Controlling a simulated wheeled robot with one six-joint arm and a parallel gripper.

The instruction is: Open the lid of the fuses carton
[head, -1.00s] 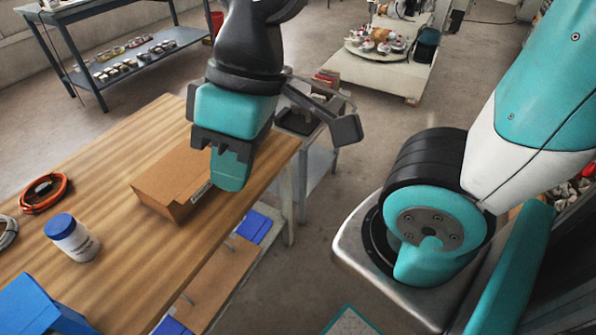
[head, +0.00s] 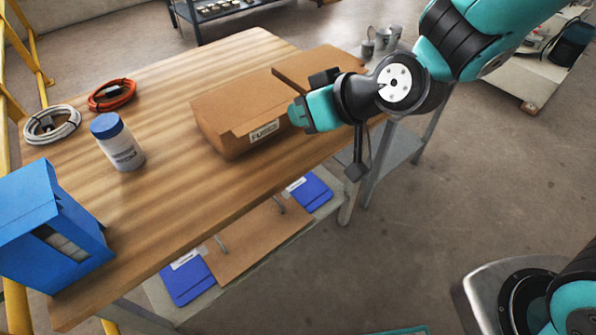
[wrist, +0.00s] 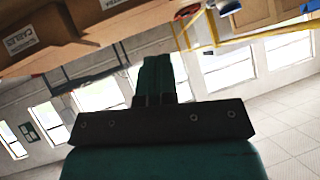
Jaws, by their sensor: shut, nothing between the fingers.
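The fuses carton (head: 225,108) is a brown cardboard box on the wooden table, its white label facing the front. My gripper (head: 299,114) is shut and empty at the carton's right front corner, close to the label. It hides that corner, and I cannot tell whether it touches. The wrist view shows my shut fingers (wrist: 157,62) and, at upper left, brown cardboard (wrist: 52,24) with a white label.
A white jar with a blue lid (head: 118,145), an orange cable coil (head: 112,96), a white cable coil (head: 52,126) and a blue box (head: 45,215) stand left of the carton. Bare tabletop (head: 175,190) lies in front. Blue items (head: 186,280) sit on the lower shelf.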

